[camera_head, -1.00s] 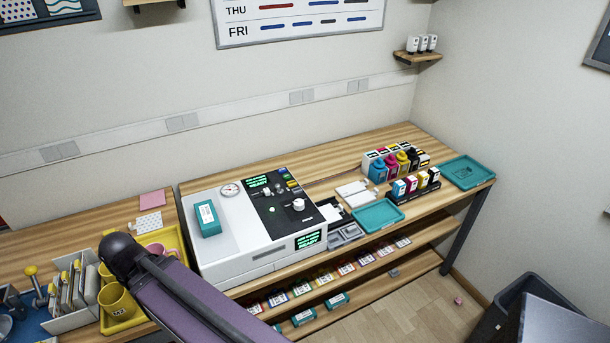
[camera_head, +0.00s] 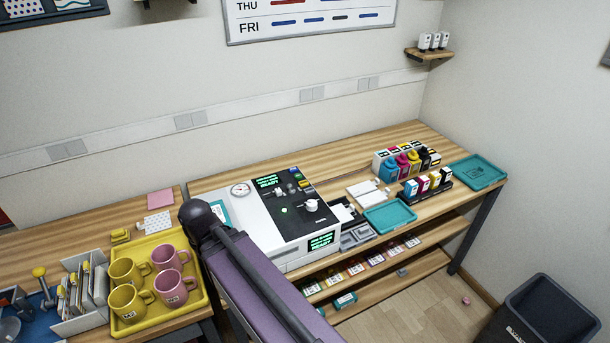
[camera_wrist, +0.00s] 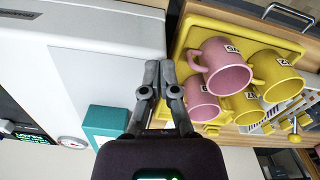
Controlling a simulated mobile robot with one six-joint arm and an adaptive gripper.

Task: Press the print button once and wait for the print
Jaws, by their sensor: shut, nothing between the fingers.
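The white printer (camera_head: 249,226) stands on the bench with a black control panel (camera_head: 297,224) on its top. A green-lit round button (camera_head: 284,210) and a white knob (camera_head: 311,205) sit on the panel, with small coloured buttons (camera_head: 303,183) at its far edge. I cannot read which is the print button. Green text, looking like READY, glows on the top screen (camera_head: 267,181) and front screen (camera_head: 321,241). In the wrist view my gripper (camera_wrist: 160,68) is shut and empty, seen between the printer (camera_wrist: 85,45) and the mug tray. The head view does not show its fingers.
A yellow tray (camera_head: 205,300) holds yellow and pink mugs left of the printer. A teal box (camera_wrist: 106,127) lies on the printer, partly behind my arm in the head view. A teal tray (camera_head: 390,215) and ink bottles (camera_head: 402,164) stand to the right.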

